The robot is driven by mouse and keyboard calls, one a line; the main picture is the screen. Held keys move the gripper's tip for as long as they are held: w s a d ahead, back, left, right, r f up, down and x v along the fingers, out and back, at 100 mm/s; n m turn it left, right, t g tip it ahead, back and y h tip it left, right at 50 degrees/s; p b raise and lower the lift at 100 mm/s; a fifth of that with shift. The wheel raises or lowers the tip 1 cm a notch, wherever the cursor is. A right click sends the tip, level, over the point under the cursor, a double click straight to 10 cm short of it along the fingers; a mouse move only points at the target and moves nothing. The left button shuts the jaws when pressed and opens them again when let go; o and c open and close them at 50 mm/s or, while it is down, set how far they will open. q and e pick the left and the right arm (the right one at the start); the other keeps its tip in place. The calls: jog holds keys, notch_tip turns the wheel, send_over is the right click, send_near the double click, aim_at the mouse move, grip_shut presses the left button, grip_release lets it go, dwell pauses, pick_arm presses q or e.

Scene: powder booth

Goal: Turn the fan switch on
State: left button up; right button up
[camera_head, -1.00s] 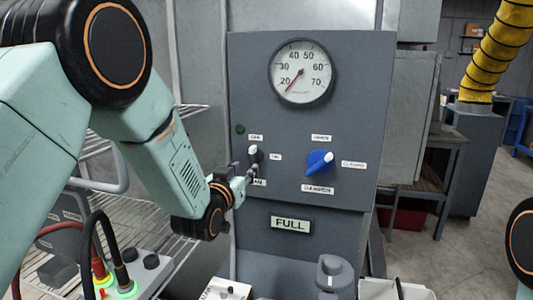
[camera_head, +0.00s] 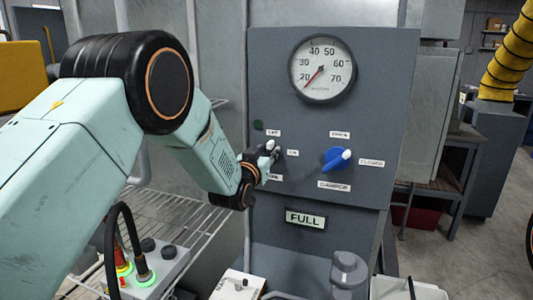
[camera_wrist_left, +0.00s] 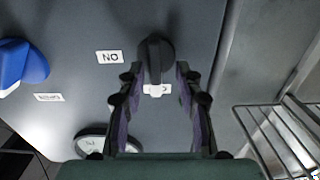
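The fan switch is a dark rotary knob (camera_head: 273,147) on the grey control panel (camera_head: 370,95), with an OFF label above it and an ON label (camera_head: 292,153) to its right. Its handle points up, toward OFF. It also shows in the left wrist view (camera_wrist_left: 155,50), where the picture is upside down. My left gripper (camera_head: 267,163) is at the knob, partly hiding its lower side. In the left wrist view its two fingers (camera_wrist_left: 160,82) are apart, one on each side of the handle's line; contact cannot be told. My right gripper is out of view.
A blue damper knob (camera_head: 336,159) sits right of the fan switch. A round gauge (camera_head: 322,69) is above, and a FULL sign (camera_head: 306,219) below. A wire rack (camera_head: 190,225) stands left of the panel.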

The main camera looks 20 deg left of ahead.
pick_arm(q)
jog(key=shift+w+d, duration=0.25)
jog(key=shift+d, duration=0.15)
jog(key=c, duration=0.3)
jog(key=shift+a+f, duration=0.1)
jog(key=shift+a, duration=0.15)
grip_shut()
jog(key=shift+d, duration=0.1)
